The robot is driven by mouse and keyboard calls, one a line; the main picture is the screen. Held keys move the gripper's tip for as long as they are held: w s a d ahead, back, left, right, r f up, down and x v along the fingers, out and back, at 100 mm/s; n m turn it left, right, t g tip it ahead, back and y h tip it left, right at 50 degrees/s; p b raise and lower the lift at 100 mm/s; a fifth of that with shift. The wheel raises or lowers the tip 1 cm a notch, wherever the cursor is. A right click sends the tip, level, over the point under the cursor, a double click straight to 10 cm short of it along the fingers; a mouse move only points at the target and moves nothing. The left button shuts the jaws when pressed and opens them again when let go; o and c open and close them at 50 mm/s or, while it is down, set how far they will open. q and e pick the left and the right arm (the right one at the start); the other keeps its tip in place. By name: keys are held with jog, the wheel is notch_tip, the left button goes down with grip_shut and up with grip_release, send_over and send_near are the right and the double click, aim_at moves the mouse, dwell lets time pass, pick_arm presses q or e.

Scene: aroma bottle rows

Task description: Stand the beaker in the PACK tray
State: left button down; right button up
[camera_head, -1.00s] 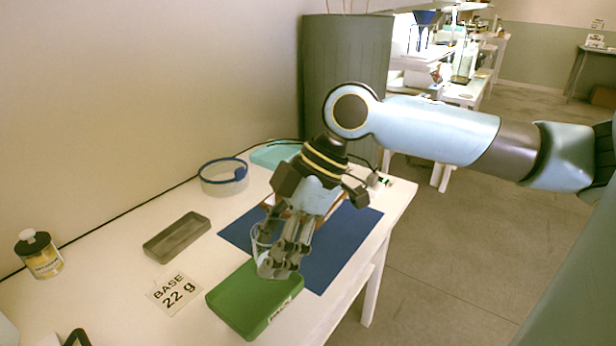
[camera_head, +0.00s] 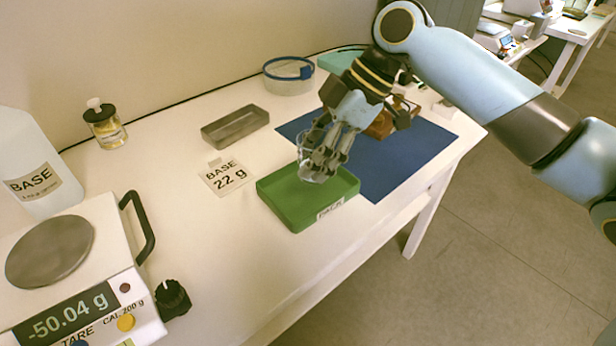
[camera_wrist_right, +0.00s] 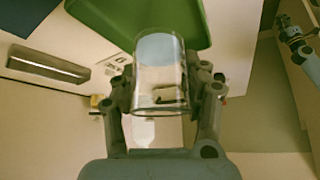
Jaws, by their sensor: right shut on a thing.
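The clear glass beaker (camera_head: 306,158) is between the fingers of my right gripper (camera_head: 325,162), which is shut on it. In the right wrist view the beaker (camera_wrist_right: 160,75) shows between the two fingers (camera_wrist_right: 162,95). The green PACK tray (camera_head: 285,203) lies on the white table, its label on the front side. The beaker is over the tray's back right part. I cannot tell whether its base touches the tray floor. The tray also shows in the right wrist view (camera_wrist_right: 100,18), beyond the beaker. My left gripper is not in view.
A blue mat (camera_head: 405,165) lies right of the tray, with a brown wooden thing (camera_head: 380,125) on it. A grey tray (camera_head: 235,127), a BASE 22 g card (camera_head: 226,177) and a blue-rimmed round dish (camera_head: 288,80) stand behind. A scale (camera_head: 85,275) reading -50.04 g stands left.

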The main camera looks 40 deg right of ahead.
jog(key=shift+w+a+f, duration=0.2)
jog(key=shift+w+f, duration=0.2)
jog(key=shift+w, duration=0.15)
notch_tip(320, 180, down, 4)
jog(key=shift+b, duration=0.35)
jog(key=o, duration=1.2)
jog(key=shift+c, duration=0.2)
jog(key=shift+r, duration=0.2)
jog(key=p+v, duration=0.2)
jog(key=v, duration=1)
